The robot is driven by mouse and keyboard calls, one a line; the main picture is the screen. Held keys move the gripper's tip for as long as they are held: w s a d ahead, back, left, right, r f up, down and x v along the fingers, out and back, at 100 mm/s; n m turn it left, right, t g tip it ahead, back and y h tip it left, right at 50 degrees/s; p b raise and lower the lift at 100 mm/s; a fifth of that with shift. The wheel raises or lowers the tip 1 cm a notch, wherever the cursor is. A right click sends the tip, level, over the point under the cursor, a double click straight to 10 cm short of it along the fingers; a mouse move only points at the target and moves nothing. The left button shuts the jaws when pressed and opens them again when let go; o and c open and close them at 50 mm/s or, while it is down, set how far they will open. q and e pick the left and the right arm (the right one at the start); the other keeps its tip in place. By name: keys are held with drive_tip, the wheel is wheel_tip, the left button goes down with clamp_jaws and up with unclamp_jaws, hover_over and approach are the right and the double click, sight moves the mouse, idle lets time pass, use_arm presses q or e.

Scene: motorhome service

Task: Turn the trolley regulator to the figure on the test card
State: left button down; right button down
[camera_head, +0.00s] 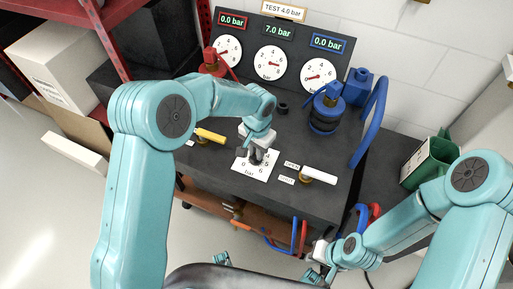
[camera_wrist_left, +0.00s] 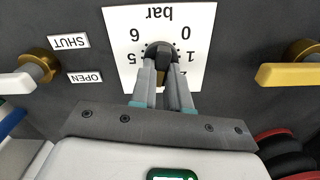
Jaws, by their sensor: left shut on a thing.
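The test card (camera_head: 283,11) at the top of the gauge panel reads TEST 4.0 bar. The regulator is a black knob (camera_wrist_left: 159,54) on a white bar scale plate (camera_wrist_left: 195,75), which also shows on the trolley top in the head view (camera_head: 246,171). My left gripper (camera_head: 257,157) is shut on the knob, its two fingers either side of it in the left wrist view (camera_wrist_left: 162,80). The fingers hide the lower part of the scale. The middle display (camera_head: 278,32) reads 7.0 bar; the left (camera_head: 231,20) and right (camera_head: 328,43) read 0.0 bar. My right gripper (camera_head: 318,254) is low beside the trolley, its jaws unclear.
A yellow-handled valve (camera_head: 209,136) lies left of the scale plate and a white-handled valve (camera_head: 318,175) right of it, by OPEN and SHUT labels. A red fitting (camera_head: 212,62) and a blue regulator (camera_head: 327,108) stand behind. A blue hose (camera_head: 375,120) curves at the right edge.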

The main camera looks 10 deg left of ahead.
use_arm(q)
drive_tip(key=m+p, duration=0.1)
drive_tip(key=m, duration=0.5)
drive_tip(key=shift+d, duration=0.15)
idle(0.4)
drive_tip(key=c, duration=1.1)
unclamp_jaws()
wheel_tip(320, 180, up, 16)
drive_tip(key=p, duration=0.3)
drive_tip(key=shift+r, duration=0.2)
